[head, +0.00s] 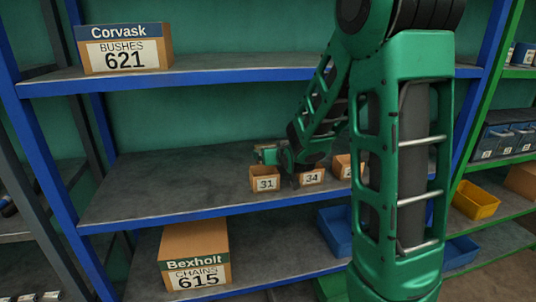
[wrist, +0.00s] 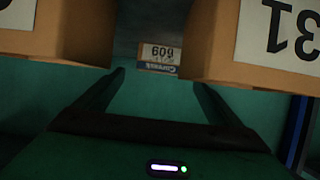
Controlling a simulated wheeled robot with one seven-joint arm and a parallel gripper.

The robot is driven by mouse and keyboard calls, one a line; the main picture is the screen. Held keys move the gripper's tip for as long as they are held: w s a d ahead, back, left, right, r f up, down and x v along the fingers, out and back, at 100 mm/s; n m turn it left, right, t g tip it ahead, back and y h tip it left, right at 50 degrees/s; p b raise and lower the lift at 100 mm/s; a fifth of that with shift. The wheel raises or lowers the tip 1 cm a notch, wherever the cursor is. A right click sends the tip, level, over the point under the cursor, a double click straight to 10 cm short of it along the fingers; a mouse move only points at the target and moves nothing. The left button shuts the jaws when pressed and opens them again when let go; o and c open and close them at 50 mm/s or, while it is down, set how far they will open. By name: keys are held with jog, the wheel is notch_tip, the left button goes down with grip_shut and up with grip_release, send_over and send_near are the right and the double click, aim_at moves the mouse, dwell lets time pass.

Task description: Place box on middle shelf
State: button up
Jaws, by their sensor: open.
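The middle shelf (head: 180,175) is a grey board with a blue front edge. Small brown boxes stand along its front, among them box 31 (head: 264,183) and box 34 (head: 312,178). My gripper (head: 268,153) is at the middle shelf, close to these boxes. In the wrist view my gripper (wrist: 158,82) shows two dark fingers spread apart with nothing held between them. That view is upside down; box 31 (wrist: 275,40) is on its right and another brown box (wrist: 80,30) is on its left. A small box marked 609 (wrist: 158,53) shows between them, farther off.
A Corvask 621 box (head: 125,49) stands on the top shelf. A Bexholt 615 box (head: 195,255) stands on the lower shelf, near a blue bin (head: 334,228). A yellow bin (head: 475,200) sits on the right rack. The left part of the middle shelf is clear.

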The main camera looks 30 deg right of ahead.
jog(key=shift+v, duration=1.3)
